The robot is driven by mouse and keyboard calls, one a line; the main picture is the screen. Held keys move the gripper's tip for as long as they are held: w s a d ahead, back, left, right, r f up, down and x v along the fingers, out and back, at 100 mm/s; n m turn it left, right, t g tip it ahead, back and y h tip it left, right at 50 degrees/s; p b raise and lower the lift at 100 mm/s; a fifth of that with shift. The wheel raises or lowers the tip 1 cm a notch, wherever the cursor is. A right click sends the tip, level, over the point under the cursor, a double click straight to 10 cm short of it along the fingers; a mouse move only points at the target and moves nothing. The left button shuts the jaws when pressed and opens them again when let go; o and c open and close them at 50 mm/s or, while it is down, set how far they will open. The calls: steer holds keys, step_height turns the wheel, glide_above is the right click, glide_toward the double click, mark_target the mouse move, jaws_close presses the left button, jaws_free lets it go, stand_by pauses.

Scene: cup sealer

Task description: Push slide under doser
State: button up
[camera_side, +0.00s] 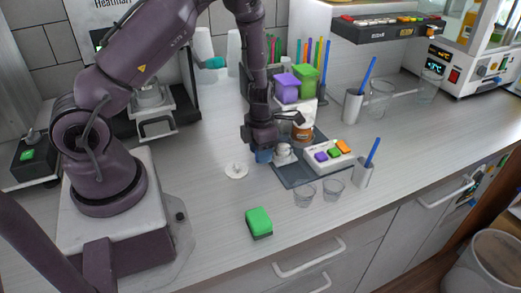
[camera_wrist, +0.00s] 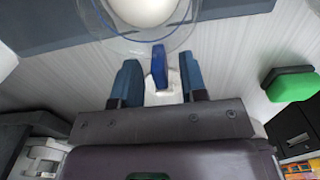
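A blue upright tab (camera_wrist: 159,68) on a white base stands between my fingers in the wrist view and looks like a slide handle. My gripper (camera_side: 263,156) is open, a finger on each side of the tab, with gaps visible. Just beyond the tab is a clear round cup holding something white and rounded (camera_wrist: 145,10). The white thing also shows in the side view (camera_side: 283,149), right of my fingers. The doser appears to be the unit with purple (camera_side: 287,88) and green (camera_side: 306,78) containers behind my gripper. My wrist hides part of it, and the slide's track is unclear.
A dark grey plate (camera_side: 297,174) carries a white button box (camera_side: 328,154). Clear cups (camera_side: 305,194) stand in front of it. A white disc (camera_side: 237,170) and a green-topped block (camera_side: 259,222) lie to the left and front. The counter left of the disc is clear.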

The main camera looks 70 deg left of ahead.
jaws_close()
steer(key=a, duration=0.9)
steer(key=shift+a, duration=0.1)
jaws_free()
step_height(320, 180, up, 8)
steer(key=shift+f, duration=0.2)
